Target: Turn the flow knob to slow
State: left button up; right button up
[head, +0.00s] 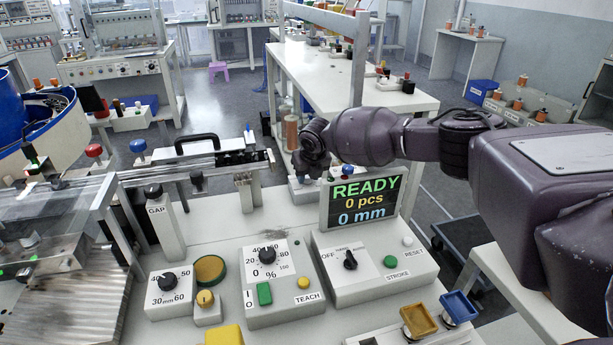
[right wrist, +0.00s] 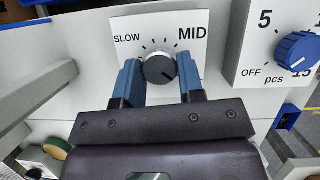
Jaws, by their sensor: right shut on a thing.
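The flow knob (right wrist: 159,69) is a dark round knob with a light rim on a white plate. In the right wrist view the plate reads SLOW at left and MID at right, with tick marks over the knob. My right gripper (right wrist: 160,80) has its two blue fingers on either side of the knob and is shut on it. The knob's pointer seems to face down and right, but it is small. In the head view my right gripper (head: 303,175) is at the far side of the bench, beyond the display, and the flow knob cannot be made out. My left gripper is not in view.
A blue knob (right wrist: 297,50) on a pcs plate sits right of the flow knob. In the head view a READY display (head: 361,203) shows 0 pcs and 0 mm. Control boxes with a percent knob (head: 267,255) and a mode knob (head: 350,260) stand nearer.

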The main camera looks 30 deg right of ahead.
jog(key=o, duration=0.9)
jog(key=p+v, duration=0.2)
jog(key=v, duration=0.8)
jog(key=shift+s+r, duration=0.2)
jog(key=shift+r, duration=0.15)
